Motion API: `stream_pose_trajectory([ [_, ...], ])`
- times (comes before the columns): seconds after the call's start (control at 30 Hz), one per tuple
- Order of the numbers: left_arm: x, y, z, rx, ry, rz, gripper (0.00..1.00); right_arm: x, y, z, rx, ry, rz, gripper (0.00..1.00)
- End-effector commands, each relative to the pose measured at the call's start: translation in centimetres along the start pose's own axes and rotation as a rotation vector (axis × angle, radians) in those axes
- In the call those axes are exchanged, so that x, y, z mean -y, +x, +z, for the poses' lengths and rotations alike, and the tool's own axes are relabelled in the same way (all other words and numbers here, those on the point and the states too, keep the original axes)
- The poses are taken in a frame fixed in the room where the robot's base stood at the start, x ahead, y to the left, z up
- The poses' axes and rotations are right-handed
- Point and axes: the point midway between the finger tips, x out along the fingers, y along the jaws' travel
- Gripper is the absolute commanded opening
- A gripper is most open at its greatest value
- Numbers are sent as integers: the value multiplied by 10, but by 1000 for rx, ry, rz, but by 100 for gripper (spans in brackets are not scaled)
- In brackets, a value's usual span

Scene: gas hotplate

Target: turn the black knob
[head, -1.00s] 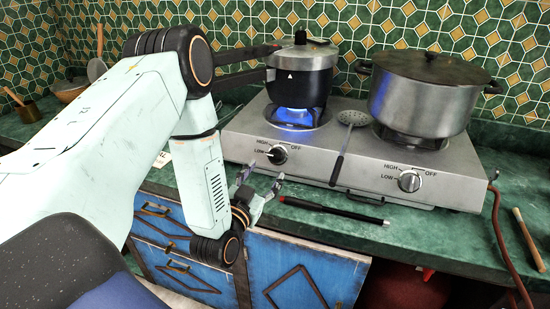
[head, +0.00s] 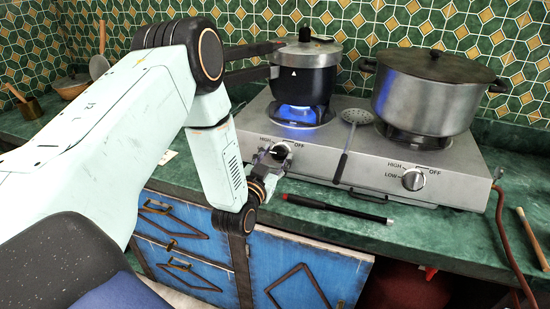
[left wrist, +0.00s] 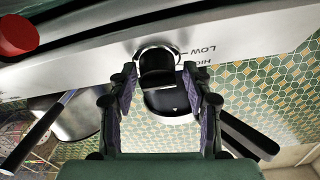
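The black knob (head: 280,151) is on the hotplate's front panel at left, below the lit burner. It also shows in the left wrist view (left wrist: 157,58), beside the LOW marking. My left gripper (head: 274,162) is right in front of this knob. In the left wrist view its two fingers (left wrist: 159,75) are open, one on each side of the knob. I cannot tell whether either finger touches it. The silver knob (head: 413,179) is farther right on the same panel. My right gripper is not in view.
A black pot (head: 305,72) stands over the blue flame, and a large steel pot (head: 430,92) stands on the right burner. A skimmer (head: 357,117) lies between them. A black stick lighter (head: 335,207) lies on the green counter in front. A red hose (head: 499,225) hangs at right.

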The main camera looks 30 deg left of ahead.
Motion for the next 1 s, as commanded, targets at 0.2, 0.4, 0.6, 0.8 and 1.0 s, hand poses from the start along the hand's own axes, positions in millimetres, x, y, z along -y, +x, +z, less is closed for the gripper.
stream_pose_trajectory([
  [0.2, -1, 0, 0, 0, 0, 3, 28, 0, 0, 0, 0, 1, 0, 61],
  [0.4, -1, 0, 1, 1, 0, 5, 11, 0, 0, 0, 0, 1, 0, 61],
  [0.6, -1, 0, 1, 2, 6, 7, 7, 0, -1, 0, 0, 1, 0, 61],
  [0.8, 0, 0, 0, 0, 57, 37, 7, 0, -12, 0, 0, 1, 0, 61],
  [1.0, 3, -1, -1, -7, 172, 105, 7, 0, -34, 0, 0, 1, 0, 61],
])
